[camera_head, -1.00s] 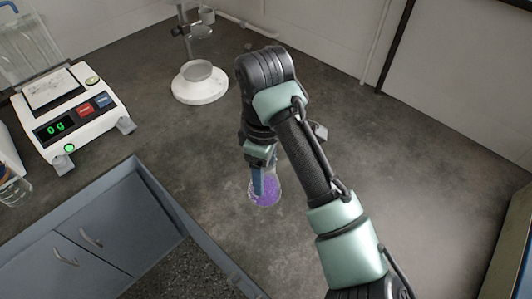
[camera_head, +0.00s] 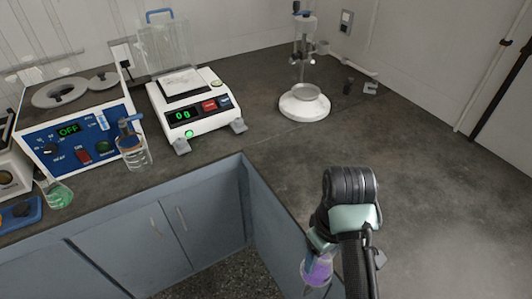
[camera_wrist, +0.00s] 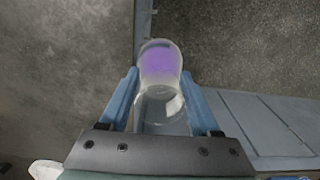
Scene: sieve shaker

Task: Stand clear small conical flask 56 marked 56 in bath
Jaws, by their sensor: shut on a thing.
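My gripper (camera_head: 322,245) is shut on a small clear conical flask (camera_head: 317,271) with purple contents. The flask also shows in the wrist view (camera_wrist: 160,62), between the two blue fingers of my gripper (camera_wrist: 162,95). No number is legible on it. It is in the air near the counter's front edge. The bath (camera_head: 85,128) is a white box with a blue front panel reading OFF, at the left of the head view. Round ring lids (camera_head: 60,92) lie on its top. My gripper is well to the right of the bath.
A balance (camera_head: 195,108) stands right of the bath. A glass vessel with a blue top (camera_head: 133,148) stands before the bath's right side. A flask with green liquid (camera_head: 57,194) is at front left. A white stand (camera_head: 304,105) is behind. The right counter is mostly clear.

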